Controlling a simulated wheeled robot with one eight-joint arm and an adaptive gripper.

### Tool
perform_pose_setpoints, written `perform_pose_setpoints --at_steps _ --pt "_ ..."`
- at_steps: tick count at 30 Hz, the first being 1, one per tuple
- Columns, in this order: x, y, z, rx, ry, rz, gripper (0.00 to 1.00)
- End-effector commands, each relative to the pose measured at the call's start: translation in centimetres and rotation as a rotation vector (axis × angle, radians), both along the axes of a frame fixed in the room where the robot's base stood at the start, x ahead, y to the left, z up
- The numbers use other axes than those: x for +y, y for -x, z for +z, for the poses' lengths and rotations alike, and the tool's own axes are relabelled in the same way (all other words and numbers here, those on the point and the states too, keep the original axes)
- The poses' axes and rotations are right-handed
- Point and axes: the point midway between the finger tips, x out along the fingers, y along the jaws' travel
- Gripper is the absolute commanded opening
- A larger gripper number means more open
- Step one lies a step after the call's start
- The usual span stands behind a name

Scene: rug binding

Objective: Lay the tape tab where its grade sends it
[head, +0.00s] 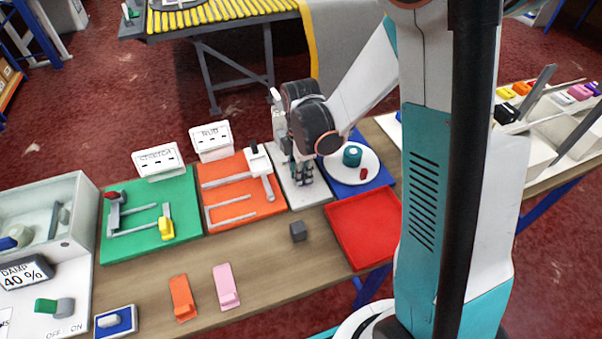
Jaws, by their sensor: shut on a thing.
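My gripper (303,176) points down over the pale plate (312,196) between the orange board and the blue mat. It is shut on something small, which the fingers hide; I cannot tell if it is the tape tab. A green board (178,219) with grey rails, a red knob and a yellow block stands left, behind it a sign (158,160) that seems to read "STRETCH". A red tray (372,222) lies to the right.
A blue mat (383,180) holds a white disc, a teal roll and a red piece. A dark cube (298,231), an orange piece (182,298) and a pink piece (227,287) lie in front. A "DAMP 40 %" display (27,273) stands left. Bare wood lies between.

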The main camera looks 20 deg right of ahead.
Motion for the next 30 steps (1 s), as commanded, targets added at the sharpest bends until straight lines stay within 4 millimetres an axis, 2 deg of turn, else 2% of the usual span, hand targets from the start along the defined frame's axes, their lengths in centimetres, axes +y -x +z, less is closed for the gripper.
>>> perform_pose_setpoints --at_steps 19,20,21,22,30 --pt "0.0 0.0 -1.2 0.000 0.000 0.000 0.00" --pt "0.0 0.0 -1.1 0.000 0.000 0.000 0.21" --pt "0.0 0.0 -1.1 0.000 0.000 0.000 0.30" --pt "0.0 0.0 -1.1 0.000 0.000 0.000 0.35" --pt "0.0 0.0 -1.1 0.000 0.000 0.000 0.35"
